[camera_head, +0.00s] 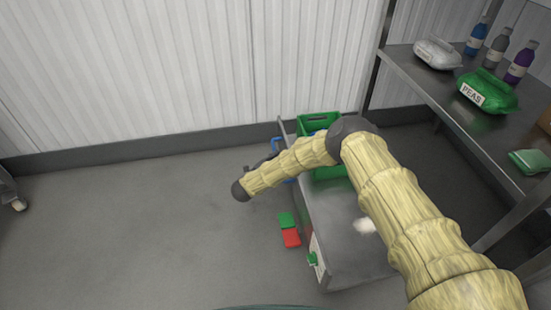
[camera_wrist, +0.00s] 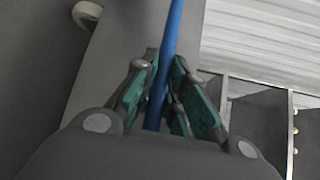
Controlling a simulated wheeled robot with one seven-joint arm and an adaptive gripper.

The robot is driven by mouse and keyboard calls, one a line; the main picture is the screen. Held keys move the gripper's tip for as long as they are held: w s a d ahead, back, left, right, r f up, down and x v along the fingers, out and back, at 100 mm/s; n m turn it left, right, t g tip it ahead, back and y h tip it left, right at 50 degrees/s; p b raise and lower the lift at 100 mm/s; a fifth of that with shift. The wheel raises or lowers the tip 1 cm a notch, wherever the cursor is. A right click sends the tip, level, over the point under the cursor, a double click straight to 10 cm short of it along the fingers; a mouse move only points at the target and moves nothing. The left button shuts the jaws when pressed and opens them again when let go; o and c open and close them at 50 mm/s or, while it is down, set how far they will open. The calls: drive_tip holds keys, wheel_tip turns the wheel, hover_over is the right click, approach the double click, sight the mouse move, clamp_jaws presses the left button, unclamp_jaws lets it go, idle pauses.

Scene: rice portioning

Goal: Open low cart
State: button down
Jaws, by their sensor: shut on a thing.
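The low cart (camera_head: 335,245) is a grey metal box to the right of centre in the head view, partly hidden by my arm. A blue handle (camera_head: 277,142) shows at its far left side, and it crosses the wrist view as a blue bar (camera_wrist: 173,28). My gripper (camera_wrist: 163,85) is shut on this bar, with the fingers on both sides of it. In the head view my wrist and forearm largely hide the gripper and the grasp.
A green crate (camera_head: 315,120) is at the cart's far end. Red (camera_head: 291,238) and green (camera_head: 286,219) pieces are by its left side. A metal shelf (camera_head: 440,97) with bottles and bags stands right. The floor (camera_head: 130,230) to the left is largely clear.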

drive_tip(key=shift+a, duration=0.1)
drive_tip(key=c, duration=1.5)
unclamp_jaws()
drive_tip(key=shift+o, duration=0.2)
drive_tip(key=v, duration=1.2)
drive_tip(key=shift+s, duration=0.1)
